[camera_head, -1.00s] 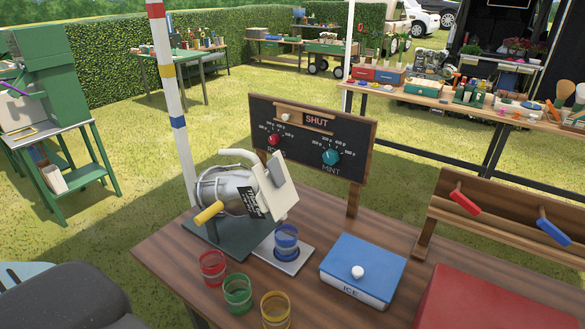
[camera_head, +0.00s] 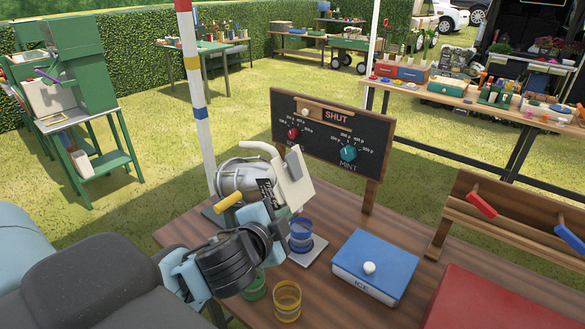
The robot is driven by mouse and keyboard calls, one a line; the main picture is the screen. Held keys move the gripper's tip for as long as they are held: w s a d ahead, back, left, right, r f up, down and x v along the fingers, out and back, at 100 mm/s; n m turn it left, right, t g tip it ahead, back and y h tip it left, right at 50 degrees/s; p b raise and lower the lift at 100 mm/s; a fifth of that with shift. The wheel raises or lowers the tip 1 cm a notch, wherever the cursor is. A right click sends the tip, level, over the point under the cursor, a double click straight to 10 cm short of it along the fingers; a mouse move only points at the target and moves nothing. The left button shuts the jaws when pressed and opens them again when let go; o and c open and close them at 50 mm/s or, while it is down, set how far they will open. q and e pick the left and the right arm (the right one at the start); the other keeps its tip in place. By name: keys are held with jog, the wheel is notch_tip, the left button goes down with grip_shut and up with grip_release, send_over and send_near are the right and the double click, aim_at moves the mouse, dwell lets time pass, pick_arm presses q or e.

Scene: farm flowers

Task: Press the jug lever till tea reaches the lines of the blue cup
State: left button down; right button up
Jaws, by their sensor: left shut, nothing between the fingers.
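The silver jug (camera_head: 240,178) sits on its stand on the wooden table, with a white panel (camera_head: 294,182) on its right side. Its yellow lever (camera_head: 229,201) sticks out to the lower left. The blue cup (camera_head: 301,238) stands on a grey plate (camera_head: 312,252) right of the jug; its tea level and lines are too small to tell. My left gripper (camera_head: 276,214) is shut and empty, in front of the jug and just left of the blue cup. I cannot tell whether it touches the jug or the lever. My right gripper is not in view.
A green cup (camera_head: 256,292), partly hidden by my left arm, and a yellow cup (camera_head: 287,302) stand at the front. A blue ICE box (camera_head: 375,266) is to the right. A board marked SHUT and MINT (camera_head: 325,135) stands behind. A red box (camera_head: 490,300) fills the near right.

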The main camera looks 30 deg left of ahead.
aim_at(294, 166)
pick_arm(q)
notch_tip(294, 166, up, 7)
jog(key=w+m+t, duration=0.2)
jog(key=shift+w+a, duration=0.25)
jog(key=shift+a, duration=0.15)
jog(key=w+a+f, duration=0.1)
jog(key=w, duration=0.2)
jog(key=w+a, duration=0.2)
jog(key=w, duration=0.1)
jog(key=w+a+f, duration=0.1)
jog(key=w+a, duration=0.1)
jog(key=w, duration=0.2)
jog(key=shift+f, duration=0.35)
jog(key=shift+w, duration=0.15)
